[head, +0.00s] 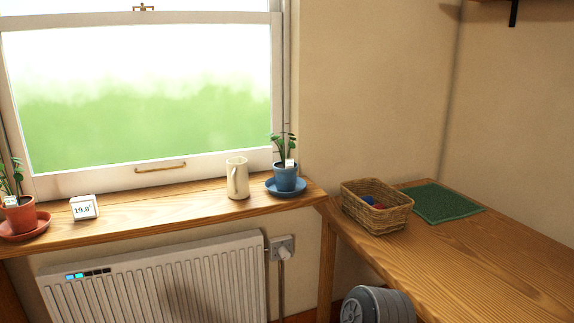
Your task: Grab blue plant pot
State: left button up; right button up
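The blue plant pot (286,179) stands upright on a blue saucer (271,187) near the right end of the wooden window sill (150,213). A green leafy plant (283,147) grows in it, with a small white label at its rim. A cream jug (237,178) stands just left of it, apart from it. Neither of my grippers shows in the head view.
A terracotta pot (20,214) and a white display (84,208) stand on the sill's left part. A radiator (155,285) is below. A wicker basket (377,217) and green mat (445,202) lie on the right table (470,260). A grey ribbed bin (378,305) stands beneath.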

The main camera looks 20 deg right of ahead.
aim_at(285, 171)
jog(key=i, duration=0.7)
jog(key=i+j, duration=0.15)
jog(key=i, duration=0.55)
jog(key=z, duration=2.45)
